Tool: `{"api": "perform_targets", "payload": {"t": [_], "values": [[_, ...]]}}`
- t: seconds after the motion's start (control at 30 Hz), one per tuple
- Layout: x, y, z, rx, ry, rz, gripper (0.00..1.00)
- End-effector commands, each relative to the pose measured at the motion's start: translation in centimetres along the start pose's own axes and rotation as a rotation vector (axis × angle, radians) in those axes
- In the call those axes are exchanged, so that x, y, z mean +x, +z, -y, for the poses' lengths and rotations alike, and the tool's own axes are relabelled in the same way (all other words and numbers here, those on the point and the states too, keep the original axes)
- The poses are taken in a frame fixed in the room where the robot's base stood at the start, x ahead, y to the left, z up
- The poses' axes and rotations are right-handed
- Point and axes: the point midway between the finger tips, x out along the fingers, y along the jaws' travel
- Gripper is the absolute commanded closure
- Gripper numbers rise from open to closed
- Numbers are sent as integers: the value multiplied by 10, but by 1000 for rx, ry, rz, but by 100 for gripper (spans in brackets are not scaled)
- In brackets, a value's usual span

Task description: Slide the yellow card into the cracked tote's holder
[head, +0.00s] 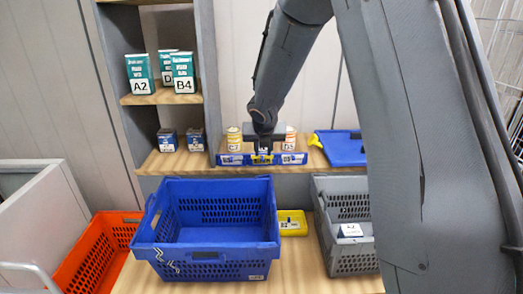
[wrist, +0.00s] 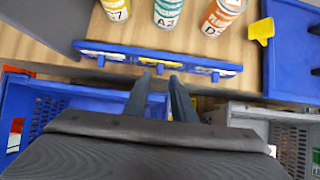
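The yellow card (head: 263,158) appears in the middle of a blue rack (head: 232,160) on the shelf edge. In the wrist view, the rack (wrist: 130,53) holds pale and yellow pieces, with a yellowish one (wrist: 160,63) near the middle. My gripper (head: 263,150) is just in front of the rack. In the wrist view, the fingers of my gripper (wrist: 160,78) are apart with nothing clearly between them, tips close to the rack's middle. The blue tote (head: 262,240) has white zigzag crack-like marks on its front left. A dark holder (head: 205,255) is on its front wall.
Bottles (wrist: 168,12) stand behind the rack. A blue lid or bin (head: 342,148) with a yellow piece (wrist: 260,29) lies to the right.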

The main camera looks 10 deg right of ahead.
Motion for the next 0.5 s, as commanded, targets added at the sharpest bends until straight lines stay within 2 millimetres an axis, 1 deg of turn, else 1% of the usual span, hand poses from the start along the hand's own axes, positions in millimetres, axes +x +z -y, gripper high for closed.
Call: {"api": "perform_targets", "payload": {"t": [0.03,0.3,0.5], "values": [[7,-1,0,1,0,-1,77],[36,-2,-2,0,1,-1,77],[53,-2,-3,-1,2,-1,77]]}}
